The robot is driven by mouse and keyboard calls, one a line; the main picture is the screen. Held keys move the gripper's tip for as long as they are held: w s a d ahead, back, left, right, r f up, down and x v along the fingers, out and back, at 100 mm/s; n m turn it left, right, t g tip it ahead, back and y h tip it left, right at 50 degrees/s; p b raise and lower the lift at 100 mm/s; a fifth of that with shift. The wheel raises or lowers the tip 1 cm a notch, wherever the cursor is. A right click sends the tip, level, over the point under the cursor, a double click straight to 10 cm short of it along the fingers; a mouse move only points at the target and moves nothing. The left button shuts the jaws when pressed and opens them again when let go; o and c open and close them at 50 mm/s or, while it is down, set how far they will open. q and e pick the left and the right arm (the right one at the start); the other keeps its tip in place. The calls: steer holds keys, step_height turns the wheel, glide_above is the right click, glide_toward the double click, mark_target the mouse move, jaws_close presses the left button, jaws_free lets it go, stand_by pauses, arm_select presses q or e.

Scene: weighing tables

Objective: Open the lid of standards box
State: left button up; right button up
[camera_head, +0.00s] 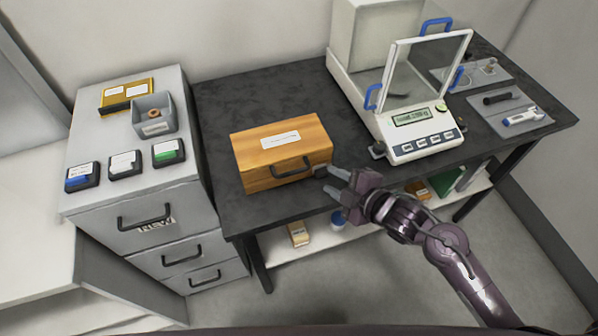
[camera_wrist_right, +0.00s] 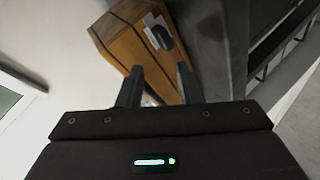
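The standards box (camera_head: 281,148) is a wooden case with a pale label on its lid and a dark handle (camera_head: 292,168) on its front. It stands shut on the dark table. My right gripper (camera_head: 326,180) is just right of the box's front right corner, fingers pointing at it, open and empty. In the right wrist view, the box (camera_wrist_right: 135,42) lies ahead of the right gripper's two fingers (camera_wrist_right: 158,78), which are apart with nothing between them. Whether a finger touches the box I cannot tell. My left gripper is not in view.
A balance (camera_head: 423,135) with a glass draft shield stands right of the box. A grey drawer cabinet (camera_head: 88,198) stands at left, with small cases and a grey bin (camera_head: 154,114) on top. The dark tabletop (camera_head: 228,92) is clear behind the box.

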mark_target(295, 173)
steer(key=n+y, duration=0.1)
steer(key=n, duration=0.1)
steer(key=s+a+r+n+g+y, duration=0.1)
steer(key=n+y, duration=0.1)
steer(key=n, duration=0.1)
steer(key=r+n+g+y, duration=0.1)
steer(key=n+y, duration=0.1)
steer(key=shift+s+a+r+n, duration=0.1)
steer(key=shift+s+a+n, duration=0.1)
steer(key=shift+a+n, duration=0.1)
steer(key=shift+n+g+y, duration=0.6)
steer(key=shift+n+y, duration=0.1)
steer(key=shift+n, duration=0.2)
steer(key=x, duration=0.2)
steer(key=p+x, duration=0.1)
steer(key=x, duration=0.1)
steer(key=r+p+x, duration=0.1)
steer(key=x, duration=0.1)
steer(key=shift+s+a+f, duration=0.1)
steer(key=shift+s+a, duration=0.15)
steer(key=shift+a, duration=0.05)
steer(key=shift+w+a+f, duration=0.15)
steer(key=shift+a+f, duration=0.05)
steer(key=shift+a, duration=0.25)
jaws_close()
